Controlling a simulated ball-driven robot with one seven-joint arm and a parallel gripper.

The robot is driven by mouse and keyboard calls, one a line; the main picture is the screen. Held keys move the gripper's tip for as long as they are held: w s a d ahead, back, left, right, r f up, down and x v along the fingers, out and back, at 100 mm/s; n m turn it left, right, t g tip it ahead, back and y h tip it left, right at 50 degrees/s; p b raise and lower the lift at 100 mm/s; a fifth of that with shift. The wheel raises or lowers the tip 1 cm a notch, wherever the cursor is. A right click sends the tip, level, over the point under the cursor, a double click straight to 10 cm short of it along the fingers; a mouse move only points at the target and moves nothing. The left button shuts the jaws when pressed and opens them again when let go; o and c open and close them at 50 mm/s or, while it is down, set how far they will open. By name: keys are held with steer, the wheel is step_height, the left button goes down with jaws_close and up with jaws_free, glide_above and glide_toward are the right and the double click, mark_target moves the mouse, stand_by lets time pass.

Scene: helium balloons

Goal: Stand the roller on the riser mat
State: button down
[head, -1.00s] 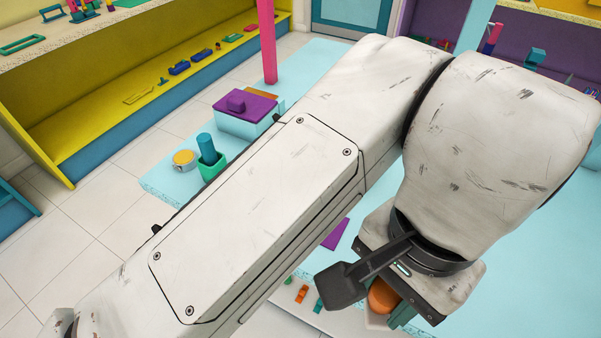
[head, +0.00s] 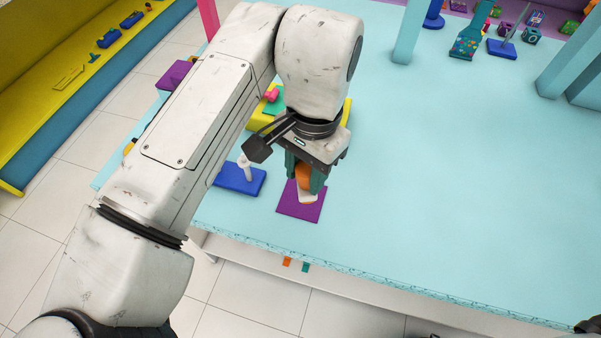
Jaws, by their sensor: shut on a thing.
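My gripper (head: 305,178) points down over the near left part of the light blue table. Its teal fingers are shut on an orange and white thing, which I take to be the roller (head: 306,198); the fingers hide part of it. A flat purple square, seemingly the riser mat (head: 289,211), lies on the table directly below. The roller's white lower end appears over the mat's middle. I cannot tell whether it touches the mat or hangs just above it.
A blue block with a white upright piece (head: 238,179) stands left of the mat. A yellow tray (head: 257,121) with pink and green items is behind my gripper, partly hidden. The light blue table (head: 440,200) is clear to the right. Its near edge runs below the mat.

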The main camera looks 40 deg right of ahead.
mark_target(302, 181)
steer(key=shift+w+d+f, duration=0.2)
steer(key=shift+w+f, duration=0.5)
steer(key=shift+f, duration=0.25)
steer(key=shift+w+f, duration=0.15)
steer(key=shift+f, duration=1.55)
steer(key=shift+f, duration=0.15)
steer(key=c, duration=0.7)
jaws_free()
steer(key=r, duration=0.4)
steer(key=d+r, duration=0.1)
steer(key=r, duration=0.7)
steer(key=shift+w+d+r, duration=0.15)
steer(key=shift+w+d, duration=0.05)
